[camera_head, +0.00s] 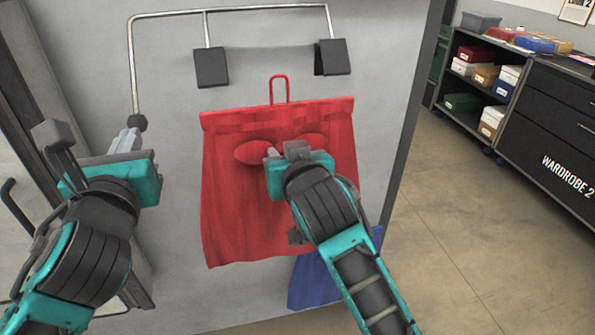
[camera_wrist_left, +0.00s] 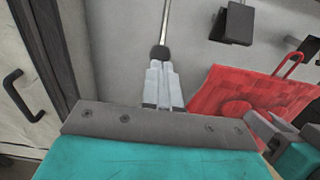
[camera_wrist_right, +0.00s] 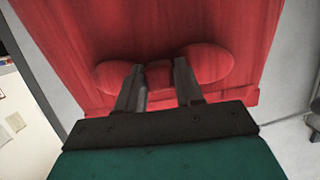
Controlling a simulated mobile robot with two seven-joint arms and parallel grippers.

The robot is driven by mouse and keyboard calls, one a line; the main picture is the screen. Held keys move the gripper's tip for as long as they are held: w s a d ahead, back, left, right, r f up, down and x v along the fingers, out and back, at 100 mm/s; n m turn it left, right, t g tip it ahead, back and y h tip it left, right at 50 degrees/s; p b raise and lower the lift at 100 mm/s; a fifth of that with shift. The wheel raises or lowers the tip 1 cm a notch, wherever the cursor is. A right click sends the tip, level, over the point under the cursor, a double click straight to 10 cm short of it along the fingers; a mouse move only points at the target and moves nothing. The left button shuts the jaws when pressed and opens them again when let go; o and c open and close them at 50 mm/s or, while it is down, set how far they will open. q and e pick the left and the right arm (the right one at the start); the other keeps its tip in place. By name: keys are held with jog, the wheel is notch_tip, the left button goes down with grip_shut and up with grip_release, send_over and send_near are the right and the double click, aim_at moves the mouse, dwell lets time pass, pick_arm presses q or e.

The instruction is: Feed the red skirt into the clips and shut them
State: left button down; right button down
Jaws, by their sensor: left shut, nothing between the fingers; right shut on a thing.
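The red skirt (camera_head: 230,205) hangs flat before the grey panel, with a red loop (camera_head: 279,77) above its waistband. My right gripper (camera_wrist_right: 158,82) is shut on the skirt's cloth between two rounded bulges. Two dark clips, the left (camera_head: 211,68) and the right (camera_head: 333,57), hang from a bent metal rail (camera_head: 230,11). The waistband is below both clips and apart from them. I cannot tell how far the clips are open. My left gripper (camera_head: 126,140) is shut and empty, just below the black knob (camera_wrist_left: 159,53) at the rail's lower end; I cannot tell whether they touch.
A blue cloth (camera_head: 312,285) hangs low behind the skirt. A door with a dark handle (camera_head: 18,205) is at the left. Shelves with boxes (camera_head: 480,75) and a dark drawer cabinet (camera_head: 555,125) stand at the right, beyond clear floor (camera_head: 460,215).

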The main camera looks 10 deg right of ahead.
aim_at(281, 109)
jog(key=shift+w+r, duration=0.15)
jog(key=shift+w, duration=2.25)
jog(key=shift+w+r, duration=0.1)
jog(key=shift+r, duration=2.15)
jog(key=shift+w+r, duration=0.3)
jog(key=shift+r, duration=0.55)
pick_arm(q)
jog(key=shift+w+f, duration=0.15)
jog(key=shift+w, duration=1.05)
jog(key=shift+w+f, duration=0.1)
jog(key=shift+w, duration=1.1)
jog(key=shift+s+f, duration=0.1)
